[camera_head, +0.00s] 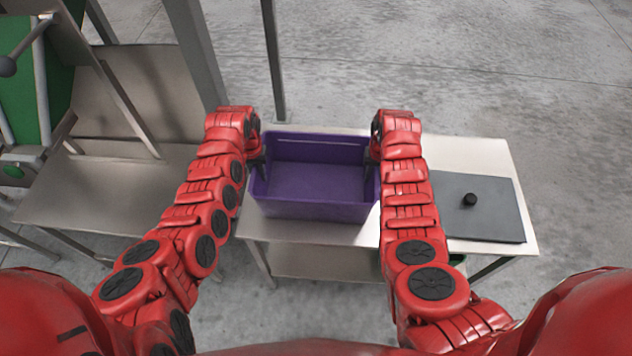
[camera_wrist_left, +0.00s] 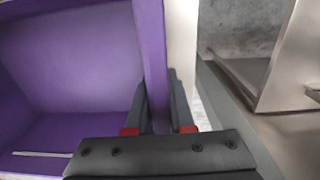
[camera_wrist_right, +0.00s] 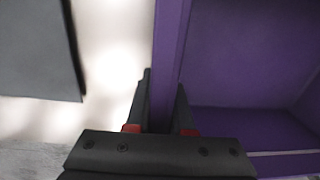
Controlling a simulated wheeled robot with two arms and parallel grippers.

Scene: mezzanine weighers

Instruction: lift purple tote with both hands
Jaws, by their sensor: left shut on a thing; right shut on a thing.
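The purple tote (camera_head: 312,210) is an open, empty box between my two arms in the head view, over the light metal table. My left gripper (camera_head: 258,160) is shut on the tote's left wall. In the left wrist view its fingers (camera_wrist_left: 160,112) straddle the purple wall (camera_wrist_left: 152,60). My right gripper (camera_head: 374,158) is shut on the tote's right wall. In the right wrist view its fingers (camera_wrist_right: 160,112) straddle that wall (camera_wrist_right: 168,50). The tote looks about level. I cannot tell whether its bottom touches the table.
The metal table (camera_head: 465,155) holds a dark grey plate (camera_head: 490,220) with a black knob (camera_head: 469,199) right of my right arm. A metal bench with a green machine (camera_head: 25,75) stands at the left. A thin post (camera_head: 273,60) rises behind the tote. Open concrete floor lies beyond.

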